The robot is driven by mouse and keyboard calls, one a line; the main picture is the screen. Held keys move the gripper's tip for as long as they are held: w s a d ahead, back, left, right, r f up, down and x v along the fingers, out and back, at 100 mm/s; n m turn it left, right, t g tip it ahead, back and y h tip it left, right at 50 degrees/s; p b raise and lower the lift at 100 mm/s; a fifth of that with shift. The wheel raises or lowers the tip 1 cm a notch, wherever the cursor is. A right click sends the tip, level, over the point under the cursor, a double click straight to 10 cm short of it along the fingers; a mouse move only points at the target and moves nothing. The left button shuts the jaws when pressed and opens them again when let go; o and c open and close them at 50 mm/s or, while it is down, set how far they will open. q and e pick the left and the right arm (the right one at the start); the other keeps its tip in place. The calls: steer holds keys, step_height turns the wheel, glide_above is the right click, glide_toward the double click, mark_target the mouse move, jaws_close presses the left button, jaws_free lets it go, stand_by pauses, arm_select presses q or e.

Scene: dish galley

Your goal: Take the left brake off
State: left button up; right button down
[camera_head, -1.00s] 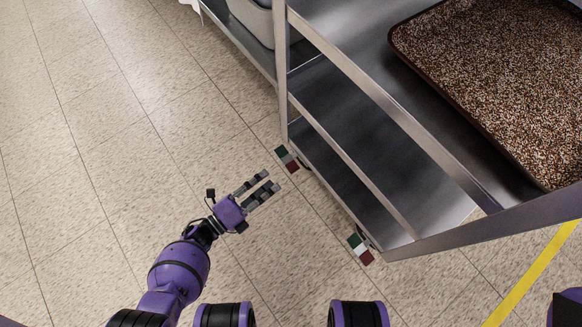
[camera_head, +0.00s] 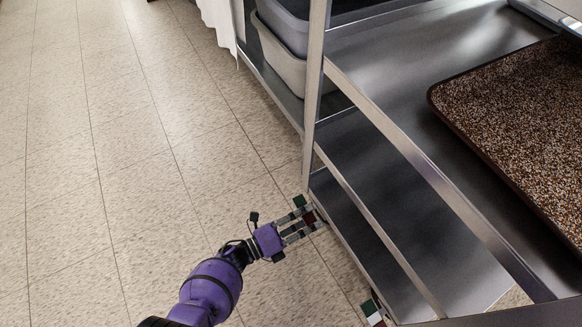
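The steel cart (camera_head: 418,160) stands at the right, with brake pedals low at its near side. The left brake pedal (camera_head: 300,201) shows its green end past my fingers. Its red end shows between them, and the rest is hidden. My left gripper (camera_head: 316,217) is open, its two fingers apart on either side of the red part. I cannot tell whether they touch the pedal. The other brake pedal (camera_head: 372,312), green, white and red, lies at the bottom edge, partly cut off. My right gripper is not in view.
A large dark-rimmed tray (camera_head: 455,112) with a speckled surface rests on the cart's top. The tiled floor (camera_head: 120,170) at the left is clear.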

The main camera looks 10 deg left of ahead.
arm_select(q)
steer(key=shift+w+d+r, duration=0.2)
steer(key=shift+w+r, duration=0.15)
steer(key=shift+w, duration=0.15)
jaws_close()
steer(key=shift+a, duration=0.1)
steer(key=shift+w+r+n+p, duration=0.1)
steer(key=shift+r+n+p, duration=0.15)
steer(key=shift+n, duration=1.1)
steer(key=shift+r+n+p, duration=0.1)
steer(key=shift+r+n, duration=0.25)
steer(key=shift+n, duration=1)
jaws_free()
steer(key=v, duration=1.2)
steer(key=shift+s+f, duration=0.25)
